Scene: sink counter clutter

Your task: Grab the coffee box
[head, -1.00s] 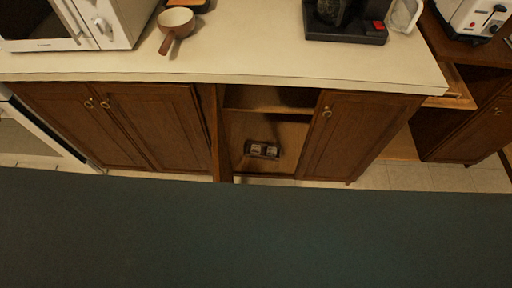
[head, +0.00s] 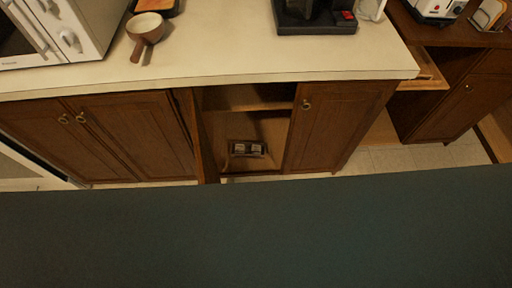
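A small dark box (head: 247,149) with two pale labels lies in the open cabinet (head: 214,128) under the counter, on its lower floor. It may be the coffee box, but the print is too small to read. No other thing in view is clearly a coffee box. Neither of my grippers is in view.
The cream counter (head: 225,55) carries a microwave (head: 75,28), a brown-handled pan (head: 146,30) and a black appliance (head: 315,18). Closed cabinet doors (head: 345,125) flank the opening. An open drawer (head: 430,75) juts out at right. A dark teal surface (head: 256,230) fills the foreground.

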